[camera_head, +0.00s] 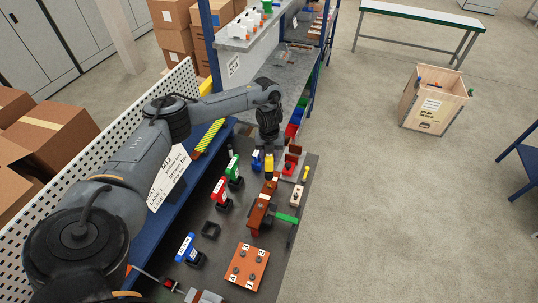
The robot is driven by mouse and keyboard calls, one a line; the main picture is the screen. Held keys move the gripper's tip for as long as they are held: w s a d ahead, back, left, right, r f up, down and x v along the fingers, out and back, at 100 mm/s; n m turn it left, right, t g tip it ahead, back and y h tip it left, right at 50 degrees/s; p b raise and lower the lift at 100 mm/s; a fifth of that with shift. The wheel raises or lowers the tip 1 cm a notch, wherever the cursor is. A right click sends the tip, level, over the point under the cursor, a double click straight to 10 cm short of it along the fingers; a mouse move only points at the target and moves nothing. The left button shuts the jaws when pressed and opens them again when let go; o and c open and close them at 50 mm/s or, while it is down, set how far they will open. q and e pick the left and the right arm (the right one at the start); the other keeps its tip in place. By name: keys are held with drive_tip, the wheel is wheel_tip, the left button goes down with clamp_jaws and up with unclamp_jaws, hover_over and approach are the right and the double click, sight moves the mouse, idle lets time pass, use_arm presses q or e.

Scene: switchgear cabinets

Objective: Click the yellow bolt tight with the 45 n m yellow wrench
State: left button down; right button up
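My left gripper (268,146) points down over the far part of the dark workbench. A small yellow upright item (269,163) stands directly below its tip, next to a blue one. It may be the yellow wrench, but its label is too small to read. I cannot tell whether the gripper touches it or whether the fingers are open. An orange block (246,266) with dark bolts and numbered white labels lies at the near end of the bench. A small yellow-topped piece (305,174) is at the bench's right side. No bolt shows clearly as yellow. My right gripper is out of view.
Green (233,166), red (219,190) and blue (186,247) tools stand along the bench's left side. A brown bar (259,214) and a green-handled tool (287,218) lie mid-bench. A perforated panel (150,92) borders the left.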

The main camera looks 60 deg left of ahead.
use_arm(q)
drive_tip(key=shift+f+b, duration=1.4)
drive_tip(key=shift+f, duration=1.25)
drive_tip(key=shift+f+b, duration=0.35)
drive_tip(key=shift+f, duration=0.45)
idle(0.6)
idle(0.4)
drive_tip(key=shift+m, duration=0.3)
